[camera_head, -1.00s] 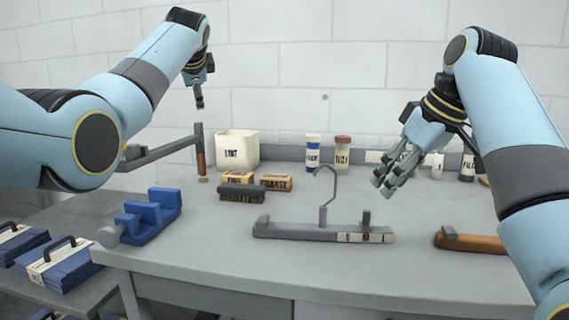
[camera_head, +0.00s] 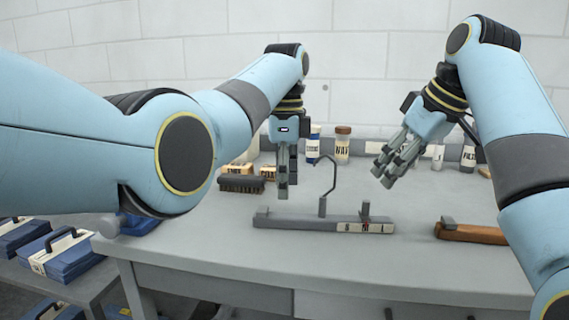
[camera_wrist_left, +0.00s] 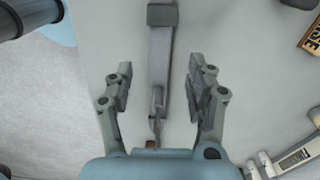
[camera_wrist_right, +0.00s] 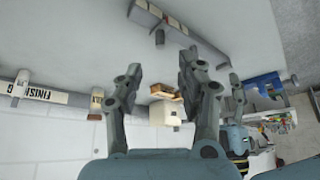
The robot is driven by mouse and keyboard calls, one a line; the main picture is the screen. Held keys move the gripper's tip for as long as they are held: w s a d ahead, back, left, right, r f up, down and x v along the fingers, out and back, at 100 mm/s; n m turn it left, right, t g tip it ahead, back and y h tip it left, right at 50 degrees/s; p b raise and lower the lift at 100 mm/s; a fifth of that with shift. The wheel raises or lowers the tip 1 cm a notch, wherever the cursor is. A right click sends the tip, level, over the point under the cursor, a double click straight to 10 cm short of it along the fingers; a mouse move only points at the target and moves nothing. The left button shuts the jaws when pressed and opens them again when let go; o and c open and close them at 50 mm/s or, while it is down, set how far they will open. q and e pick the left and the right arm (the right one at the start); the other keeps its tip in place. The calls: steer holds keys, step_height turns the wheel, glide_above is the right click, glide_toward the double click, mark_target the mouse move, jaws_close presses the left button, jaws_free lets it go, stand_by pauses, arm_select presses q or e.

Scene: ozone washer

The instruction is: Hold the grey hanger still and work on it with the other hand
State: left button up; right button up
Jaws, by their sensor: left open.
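The grey hanger (camera_head: 280,221) lies on the table, its thin hook (camera_head: 333,170) standing up and a white lettered label near its right end. My left gripper (camera_head: 287,192) points down, open and empty, above and apart from the hanger's left half. In the left wrist view the hanger's bar (camera_wrist_left: 160,60) runs between the two spread fingers. My right gripper (camera_head: 388,178) is open and empty, above and to the right behind the hanger. In the right wrist view the hanger (camera_wrist_right: 200,43) shows at the top, beyond the fingers.
A dark brush (camera_head: 240,184) and lettered blocks (camera_head: 238,169) lie behind left of the hanger. Jars (camera_head: 342,146) stand at the back. A brown-and-grey hanger (camera_head: 475,233) lies at the right. The blue vise (camera_wrist_right: 263,88) is mostly hidden in the head view. Bare table lies in front.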

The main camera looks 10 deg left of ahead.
mark_target(285, 215)
arm_select(q)
step_height(285, 215, down, 7)
stand_by(0.3)
jaws_close()
stand_by(0.3)
